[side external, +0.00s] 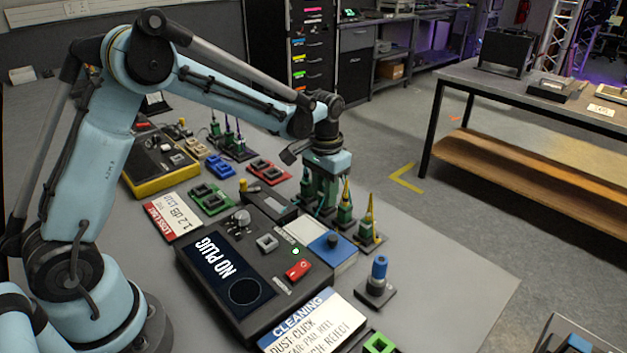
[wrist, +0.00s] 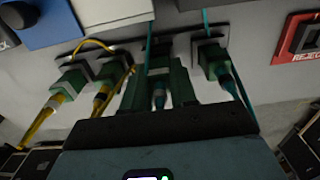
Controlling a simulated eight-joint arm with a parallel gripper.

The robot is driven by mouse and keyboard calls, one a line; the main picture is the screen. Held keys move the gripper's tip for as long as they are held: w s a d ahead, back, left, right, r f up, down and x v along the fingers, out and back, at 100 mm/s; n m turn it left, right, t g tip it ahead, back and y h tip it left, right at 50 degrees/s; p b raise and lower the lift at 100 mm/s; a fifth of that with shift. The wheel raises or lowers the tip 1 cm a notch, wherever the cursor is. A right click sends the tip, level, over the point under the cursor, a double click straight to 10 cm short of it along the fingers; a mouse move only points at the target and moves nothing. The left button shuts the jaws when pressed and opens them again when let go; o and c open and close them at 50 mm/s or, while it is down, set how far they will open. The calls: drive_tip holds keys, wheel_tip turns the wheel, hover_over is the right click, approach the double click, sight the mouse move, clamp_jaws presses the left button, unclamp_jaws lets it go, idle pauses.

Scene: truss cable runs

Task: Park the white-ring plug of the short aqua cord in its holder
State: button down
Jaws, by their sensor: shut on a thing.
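My gripper (wrist: 158,70) is shut on a green plug (wrist: 159,74) with a pale ring and an aqua boot. In the side view my gripper (side external: 320,206) is low over the row of plug holders, and its fingers hide most of the held plug. An aqua cord (wrist: 149,38) runs up behind the held plug in the wrist view. A dark holder strip (wrist: 138,46) lies just beyond the fingertips. I cannot tell whether the held plug is seated in a holder or just above it.
Another green plug with an aqua boot (wrist: 216,64) stands close right of my fingers in the wrist view. Two yellow-booted plugs (wrist: 70,84) stand close left, with a yellow cord looping nearby. A blue-topped box (side external: 331,250) and a dark tester reading NO PLUG (side external: 226,268) are nearby.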

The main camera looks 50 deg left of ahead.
drive_tip(key=shift+f, duration=0.4)
idle(0.8)
drive_tip(key=c, duration=0.8)
unclamp_jaws()
drive_tip(key=shift+r, duration=2.5)
drive_tip(key=shift+r, duration=0.1)
drive_tip(key=shift+r, duration=1.85)
